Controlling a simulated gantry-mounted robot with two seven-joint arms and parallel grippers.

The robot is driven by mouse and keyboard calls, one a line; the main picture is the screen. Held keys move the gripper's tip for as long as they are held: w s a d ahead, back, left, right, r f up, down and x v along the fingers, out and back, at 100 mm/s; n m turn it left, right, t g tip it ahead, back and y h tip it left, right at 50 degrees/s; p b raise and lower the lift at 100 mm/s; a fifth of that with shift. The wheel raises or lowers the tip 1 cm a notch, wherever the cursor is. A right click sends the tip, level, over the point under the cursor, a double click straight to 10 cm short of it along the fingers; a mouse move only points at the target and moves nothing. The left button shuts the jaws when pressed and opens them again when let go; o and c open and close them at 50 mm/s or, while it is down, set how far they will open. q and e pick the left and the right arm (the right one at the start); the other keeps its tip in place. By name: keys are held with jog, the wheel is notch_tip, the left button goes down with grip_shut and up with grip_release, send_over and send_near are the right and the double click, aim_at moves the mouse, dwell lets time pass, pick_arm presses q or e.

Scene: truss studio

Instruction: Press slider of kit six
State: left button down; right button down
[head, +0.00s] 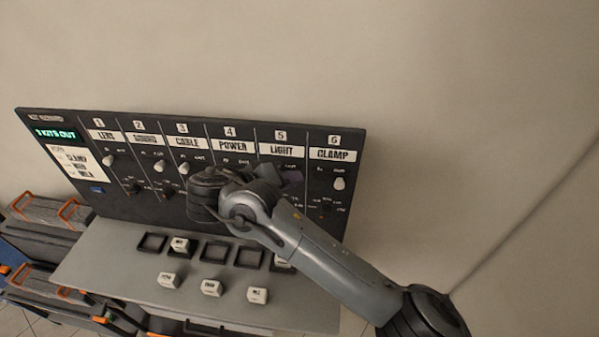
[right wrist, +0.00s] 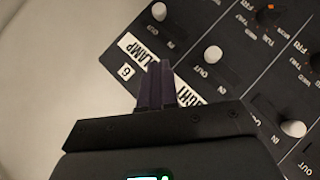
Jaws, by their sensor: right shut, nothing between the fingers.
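The kit six slider is a white knob (head: 339,184) under the CLAMP label (head: 333,154) at the right end of the dark board. The right wrist view shows this knob (right wrist: 159,11) at the top, near the CLAMP label. My right gripper (head: 293,177) is shut and empty in front of the LIGHT column, left of the kit six knob. In the right wrist view its dark purple fingers (right wrist: 159,84) are together over the LIGHT and CLAMP label area, apart from the knob. The arm hides parts of the POWER and LIGHT columns. My left gripper is not in view.
The LIGHT knob (right wrist: 212,54) lies close to the fingers. Other white knobs line the board (head: 110,205). A grey shelf (head: 110,254) below carries square sockets and labelled blocks. Grey cases with orange trim (head: 45,211) stand at left. The wall right of the board is bare.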

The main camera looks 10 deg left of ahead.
jog(key=shift+s+a+r+p, duration=0.1)
jog(key=shift+s+a+p, duration=0.1)
jog(key=shift+s+p, duration=0.1)
dwell(0.4)
jog(key=s+d+f+g+y, duration=0.1)
jog(key=s+f+g, duration=0.3)
jog(key=f, duration=0.6)
jog(key=s+d+f+g+p, duration=0.1)
jog(key=s+d+f, duration=0.1)
jog(key=s+f, duration=0.6)
jog(key=s+d+f+g+y, duration=0.1)
jog(key=s+f+g, duration=0.2)
jog(key=f, duration=0.8)
jog(key=s+d+f+g+y, duration=0.35)
jog(key=s+f, duration=0.45)
jog(key=s, duration=0.3)
jog(key=s+d+m+y+p, duration=0.2)
jog(key=s+d+m, duration=0.2)
jog(key=s+d, duration=0.95)
jog(key=w+d+r+n+t, duration=0.1)
jog(key=w+d+r+t, duration=0.1)
jog(key=r, duration=0.4)
jog(key=w+d+r+t, duration=0.3)
jog(key=w+d+r, duration=0.1)
jog(key=d+r, duration=0.2)
jog(key=shift+w+n+y, duration=0.2)
jog(key=shift+n+y, duration=0.15)
jog(key=shift+n, duration=0.05)
